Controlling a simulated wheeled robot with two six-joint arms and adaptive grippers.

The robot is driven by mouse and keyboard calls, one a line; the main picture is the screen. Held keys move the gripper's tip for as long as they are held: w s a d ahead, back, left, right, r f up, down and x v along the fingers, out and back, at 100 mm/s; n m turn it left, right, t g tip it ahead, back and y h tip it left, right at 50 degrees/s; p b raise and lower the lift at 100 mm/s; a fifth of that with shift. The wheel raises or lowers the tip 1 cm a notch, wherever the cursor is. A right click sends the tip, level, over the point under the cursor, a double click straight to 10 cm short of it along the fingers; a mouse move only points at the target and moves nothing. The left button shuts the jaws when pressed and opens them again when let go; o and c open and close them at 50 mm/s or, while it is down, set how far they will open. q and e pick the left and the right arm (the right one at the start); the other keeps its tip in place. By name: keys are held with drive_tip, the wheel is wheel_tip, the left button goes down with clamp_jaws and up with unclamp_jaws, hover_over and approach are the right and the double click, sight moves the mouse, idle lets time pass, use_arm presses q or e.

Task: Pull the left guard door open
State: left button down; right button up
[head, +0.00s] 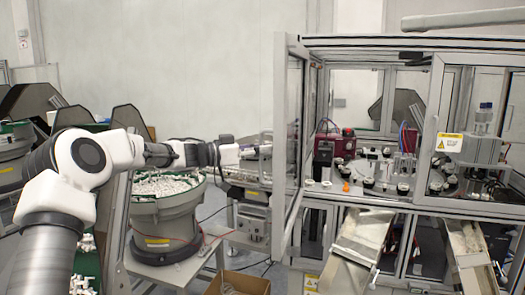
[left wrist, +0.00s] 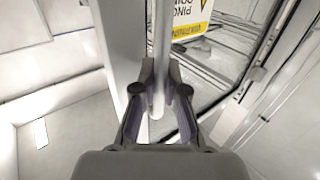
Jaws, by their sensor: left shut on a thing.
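The left guard door (head: 281,110) is a clear panel in a grey metal frame. In the head view it stands swung out from the cell and shows nearly edge-on, with the left opening of the cell uncovered. My left gripper (head: 262,150) is at the door's outer left side. In the left wrist view my left gripper (left wrist: 160,88) is shut on the upright door handle (left wrist: 160,45), with a finger on each side. A yellow warning label (left wrist: 192,18) shows beside the handle. My right gripper is in neither view.
The right guard door (head: 437,175) is shut, with a yellow label. A bowl feeder (head: 165,222) of white parts stands below my left arm. A cardboard box (head: 237,284) is on the floor. Metal chutes (head: 352,245) slope out under the cell.

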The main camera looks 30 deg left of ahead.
use_arm(q)
drive_tip(key=shift+r, duration=0.15)
drive_tip(key=c, duration=1.2)
unclamp_jaws()
drive_tip(key=shift+d, duration=0.1)
drive_tip(key=shift+s, duration=0.1)
drive_tip(key=v, duration=1.1)
drive_tip(key=shift+s+a, duration=0.25)
drive_tip(key=shift+s, duration=0.05)
drive_tip(key=shift+s+a, duration=0.1)
